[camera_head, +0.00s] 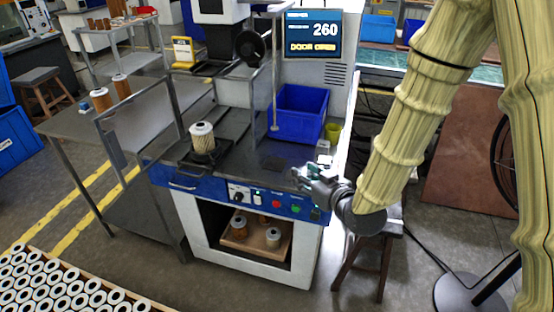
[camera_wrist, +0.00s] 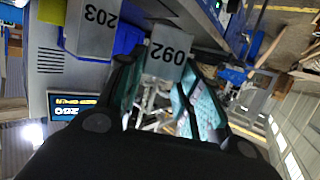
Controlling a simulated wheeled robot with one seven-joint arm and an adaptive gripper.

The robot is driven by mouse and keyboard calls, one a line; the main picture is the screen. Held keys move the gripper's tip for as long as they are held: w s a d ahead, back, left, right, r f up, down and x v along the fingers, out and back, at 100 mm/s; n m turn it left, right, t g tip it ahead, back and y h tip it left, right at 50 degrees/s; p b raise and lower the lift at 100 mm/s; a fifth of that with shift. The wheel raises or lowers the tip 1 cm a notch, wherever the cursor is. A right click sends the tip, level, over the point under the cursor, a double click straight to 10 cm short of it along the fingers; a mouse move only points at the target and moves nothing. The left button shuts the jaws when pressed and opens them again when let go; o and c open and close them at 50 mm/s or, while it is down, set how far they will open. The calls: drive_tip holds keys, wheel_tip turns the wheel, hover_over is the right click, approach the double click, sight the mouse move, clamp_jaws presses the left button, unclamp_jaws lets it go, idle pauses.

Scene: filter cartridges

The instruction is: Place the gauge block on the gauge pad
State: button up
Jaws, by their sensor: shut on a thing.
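My gripper (camera_head: 316,179) is at the front right edge of the machine's bench. In the head view the held block (camera_head: 325,159) is small and partly hidden by the fingers. A flat dark square (camera_head: 275,163) on the bench, left of my gripper, looks like the gauge pad; I cannot confirm it. Whether the block touches the bench is unclear.
A second grey block (camera_wrist: 94,28), marked 203, stands beside the held one. A filter cartridge (camera_head: 202,137) stands left on the bench. The display (camera_head: 313,34) reads 260 and DOOR OPEN.

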drive_tip(key=w+a+p, duration=0.1)
drive_tip(key=w+a, duration=0.1)
drive_tip(key=w, duration=0.3)
drive_tip(key=w+a+p, duration=0.1)
drive_tip(key=w+a, duration=0.2)
drive_tip(key=w, duration=0.2)
drive_tip(key=w+a, duration=0.2)
drive_tip(key=w, duration=0.2)
drive_tip(key=shift+w+a+r+p, duration=0.1)
drive_tip(key=shift+w+a+p, duration=0.25)
drive_tip(key=shift+w+p, duration=0.05)
drive_tip(key=shift+f+p, duration=0.45)
drive_tip(key=shift+f, duration=1.35)
drive_tip(key=shift+f, duration=0.2)
drive_tip(key=o, duration=1.3)
drive_tip(key=shift+c, duration=0.2)
drive_tip(key=shift+r, duration=0.2)
drive_tip(key=b+v, duration=0.2)
drive_tip(key=v, duration=1)
drive_tip(key=shift+s+d, duration=0.1)
